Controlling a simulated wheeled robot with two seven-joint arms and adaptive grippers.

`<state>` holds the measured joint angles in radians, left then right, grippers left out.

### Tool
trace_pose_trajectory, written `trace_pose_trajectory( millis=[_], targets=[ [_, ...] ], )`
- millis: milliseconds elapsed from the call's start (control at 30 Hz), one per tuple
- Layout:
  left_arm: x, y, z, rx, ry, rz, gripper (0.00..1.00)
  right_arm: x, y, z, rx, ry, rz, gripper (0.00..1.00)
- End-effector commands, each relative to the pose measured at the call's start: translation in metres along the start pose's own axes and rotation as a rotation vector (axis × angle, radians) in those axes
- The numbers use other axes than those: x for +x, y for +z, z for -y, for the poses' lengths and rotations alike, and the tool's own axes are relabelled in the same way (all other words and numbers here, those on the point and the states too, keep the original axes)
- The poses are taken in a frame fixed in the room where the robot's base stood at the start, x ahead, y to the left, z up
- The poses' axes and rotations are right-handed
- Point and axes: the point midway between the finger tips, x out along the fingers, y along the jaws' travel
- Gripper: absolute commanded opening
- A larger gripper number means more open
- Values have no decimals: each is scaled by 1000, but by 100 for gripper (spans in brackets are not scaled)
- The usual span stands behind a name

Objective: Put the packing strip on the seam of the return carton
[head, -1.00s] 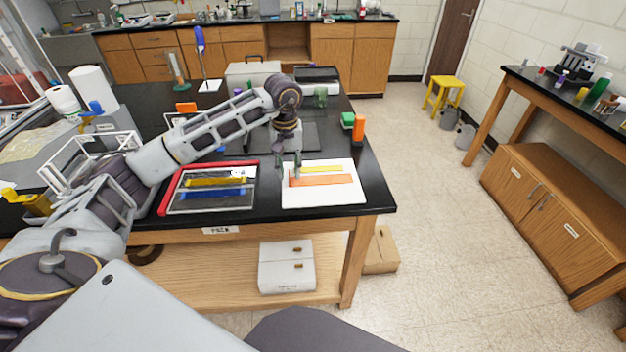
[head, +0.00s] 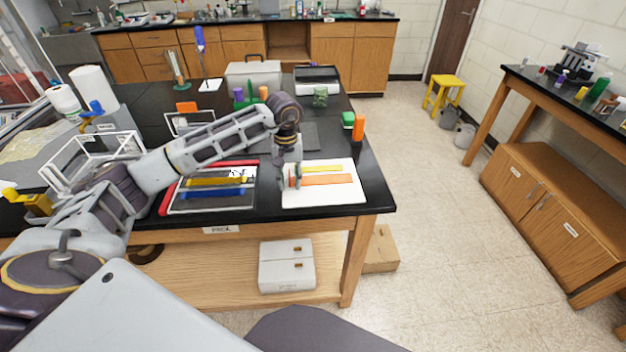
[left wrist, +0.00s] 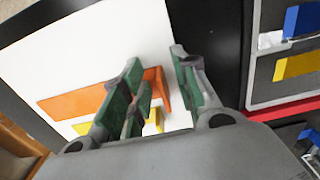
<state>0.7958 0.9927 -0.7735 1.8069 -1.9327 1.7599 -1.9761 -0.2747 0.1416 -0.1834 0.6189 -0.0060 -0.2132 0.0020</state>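An orange strip (head: 328,180) and a shorter yellow strip (head: 322,168) lie on a white sheet or board (head: 345,197) at the table's front right corner. My left gripper (head: 293,178) is low over the left end of the orange strip. In the left wrist view, the left gripper (left wrist: 158,92) is open, and an orange end (left wrist: 163,90) shows between its fingers. One finger hides part of the orange strip (left wrist: 75,103). I cannot tell whether the fingers touch it. I cannot tell which thing is the return carton. My right gripper is not in view.
A red-edged tray (head: 163,199) with yellow and blue strips lies left of the white sheet. A white box (head: 287,266) sits on the lower shelf.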

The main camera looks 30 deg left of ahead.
Motion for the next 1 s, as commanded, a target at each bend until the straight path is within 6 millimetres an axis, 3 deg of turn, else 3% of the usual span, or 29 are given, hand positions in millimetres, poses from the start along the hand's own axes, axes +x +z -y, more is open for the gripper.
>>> trace_pose_trajectory(
  millis=[33,200,667,1000],
  targets=[
    [0,0,0,0,0,0,21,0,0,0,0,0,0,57],
    [0,0,0,0,0,0,0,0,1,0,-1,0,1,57],
    [-2,0,0,0,0,0,0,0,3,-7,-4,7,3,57],
    [-29,0,0,0,1,-2,0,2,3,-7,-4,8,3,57]
  ],
)
